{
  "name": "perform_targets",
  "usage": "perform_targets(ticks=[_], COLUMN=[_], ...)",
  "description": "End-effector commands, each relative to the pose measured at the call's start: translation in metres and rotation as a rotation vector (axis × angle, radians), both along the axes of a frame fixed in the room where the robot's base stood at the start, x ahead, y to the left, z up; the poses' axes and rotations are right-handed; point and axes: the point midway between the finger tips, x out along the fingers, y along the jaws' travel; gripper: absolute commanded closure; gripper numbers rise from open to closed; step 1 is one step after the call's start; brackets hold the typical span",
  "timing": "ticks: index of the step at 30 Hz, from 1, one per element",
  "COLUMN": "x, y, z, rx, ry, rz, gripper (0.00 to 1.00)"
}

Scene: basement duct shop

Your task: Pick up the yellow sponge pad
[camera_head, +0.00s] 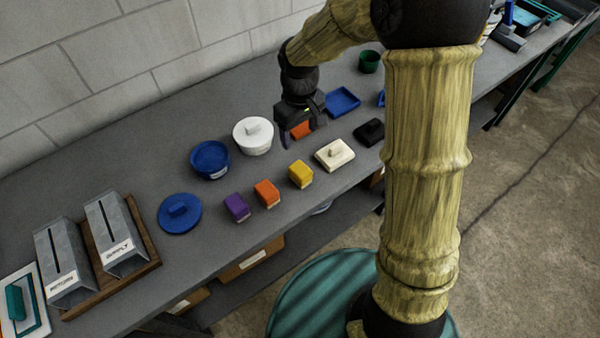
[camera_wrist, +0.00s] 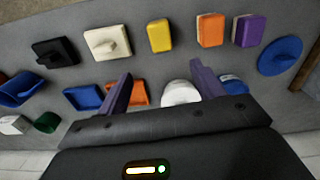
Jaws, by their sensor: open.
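In the wrist view the yellow sponge pad (camera_wrist: 159,36) is at the top middle, ahead of the fingertips. My gripper (camera_head: 300,138) is open and empty above the bench, behind the yellow pad in the head view. Its two fingers (camera_wrist: 162,78) are spread apart in the wrist view. The pad is not between them.
A purple pad (camera_head: 237,207) lies left of the orange pad. An orange tray-like item (camera_head: 302,129) is near my fingers, partly hidden.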

Motion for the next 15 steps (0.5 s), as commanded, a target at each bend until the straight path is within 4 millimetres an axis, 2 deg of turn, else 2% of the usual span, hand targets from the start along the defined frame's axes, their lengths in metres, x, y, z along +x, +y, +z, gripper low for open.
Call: perform_targets(ticks=[15], x=[-0.001], y=[-0.002], z=[-0.085], rx=[-0.001], ry=[0.007], rz=[-0.004], gripper=[0.33])
